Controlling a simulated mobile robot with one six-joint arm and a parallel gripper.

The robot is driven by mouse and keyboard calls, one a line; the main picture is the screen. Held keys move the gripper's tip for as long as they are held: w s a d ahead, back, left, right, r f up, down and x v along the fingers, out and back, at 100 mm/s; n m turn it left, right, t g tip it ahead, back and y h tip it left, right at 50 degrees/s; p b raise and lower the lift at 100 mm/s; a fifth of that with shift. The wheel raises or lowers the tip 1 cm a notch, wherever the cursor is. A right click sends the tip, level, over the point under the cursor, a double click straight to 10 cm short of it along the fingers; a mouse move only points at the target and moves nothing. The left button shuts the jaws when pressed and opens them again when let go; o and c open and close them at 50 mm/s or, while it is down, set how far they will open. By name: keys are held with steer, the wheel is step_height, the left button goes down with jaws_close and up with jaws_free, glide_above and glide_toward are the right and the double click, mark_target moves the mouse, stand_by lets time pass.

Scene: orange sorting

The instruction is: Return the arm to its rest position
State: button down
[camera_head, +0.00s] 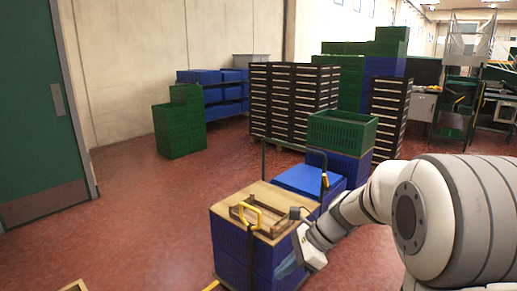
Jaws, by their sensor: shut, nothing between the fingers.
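My arm reaches in from the right edge, with its large white upper link close to the camera. The arm runs down and left to my gripper (288,267), which is small in the view and points down-left. My gripper is shut and holds nothing. It is in front of the right side of a blue crate stack (231,250) with a wooden top (225,206). I cannot tell whether it touches the crate. No orange shows.
A wooden frame (262,228) and a yellow handle (246,209) are on the wooden top. Behind stand a blue box (308,178) and a green crate (342,131). Red floor at left is clear up to the green door (38,120).

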steer(key=s+d+r+n+t+h+p, duration=0.1)
steer(key=s+d+n+h, duration=0.3)
steer(key=s+n, duration=0.4)
steer(key=s+d+r+n+t+h+p, duration=0.1)
steer(key=s+d+r+n+t+h, duration=0.1)
steer(key=s+n, duration=0.6)
steer(key=d+r+n+h, duration=0.1)
steer(key=d+h, duration=0.1)
steer(key=d, duration=0.1)
steer(key=shift+s+r+n+p, duration=0.25)
steer(key=shift+r+n+p, duration=0.05)
steer(key=shift+r+n, duration=0.1)
steer(key=shift+a, duration=0.1)
